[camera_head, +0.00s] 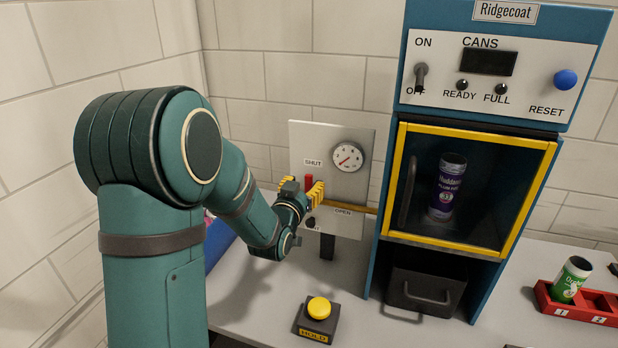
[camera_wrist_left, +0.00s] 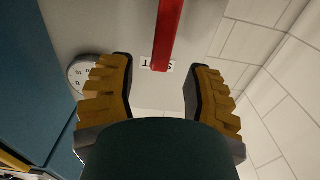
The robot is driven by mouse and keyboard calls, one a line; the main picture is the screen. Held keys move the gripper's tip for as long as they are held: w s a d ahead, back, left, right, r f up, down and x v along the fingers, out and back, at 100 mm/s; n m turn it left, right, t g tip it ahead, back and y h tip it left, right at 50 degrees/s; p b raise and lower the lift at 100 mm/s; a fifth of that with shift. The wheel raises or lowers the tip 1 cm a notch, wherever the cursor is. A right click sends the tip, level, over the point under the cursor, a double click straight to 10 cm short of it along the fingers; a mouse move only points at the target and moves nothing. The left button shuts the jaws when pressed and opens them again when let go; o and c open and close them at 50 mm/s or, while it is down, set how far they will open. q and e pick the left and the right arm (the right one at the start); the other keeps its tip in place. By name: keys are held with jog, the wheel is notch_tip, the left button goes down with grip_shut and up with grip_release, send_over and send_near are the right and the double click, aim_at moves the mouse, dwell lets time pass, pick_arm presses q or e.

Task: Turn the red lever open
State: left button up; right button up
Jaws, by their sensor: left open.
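The red lever (camera_head: 309,181) stands upright on a pale panel (camera_head: 333,146) on the back wall, just under the SHUT label. A lower label on the panel reads OPEN. My left gripper (camera_head: 304,192) is at the lever, its yellow fingers open in front of the panel. In the left wrist view the red lever (camera_wrist_left: 167,35) comes down from the top edge between the two spread fingers of my left gripper (camera_wrist_left: 160,85), with a gap on either side. The lever's lower part is hidden by the gripper in the head view. My right gripper is not in view.
A gauge (camera_head: 347,156) sits on the panel. The blue Ridgecoat machine (camera_head: 574,48) stands right of it, with a can (camera_head: 447,187) behind its yellow-framed door. A yellow HOLD button (camera_head: 319,308) is on the table in front. A red rack (camera_head: 545,299) with a green can (camera_head: 571,280) is at right.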

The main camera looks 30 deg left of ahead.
aim_at(308, 180)
pick_arm(q)
jog(key=shift+x, duration=1.9)
jog(key=shift+s, duration=0.1)
grip_shut()
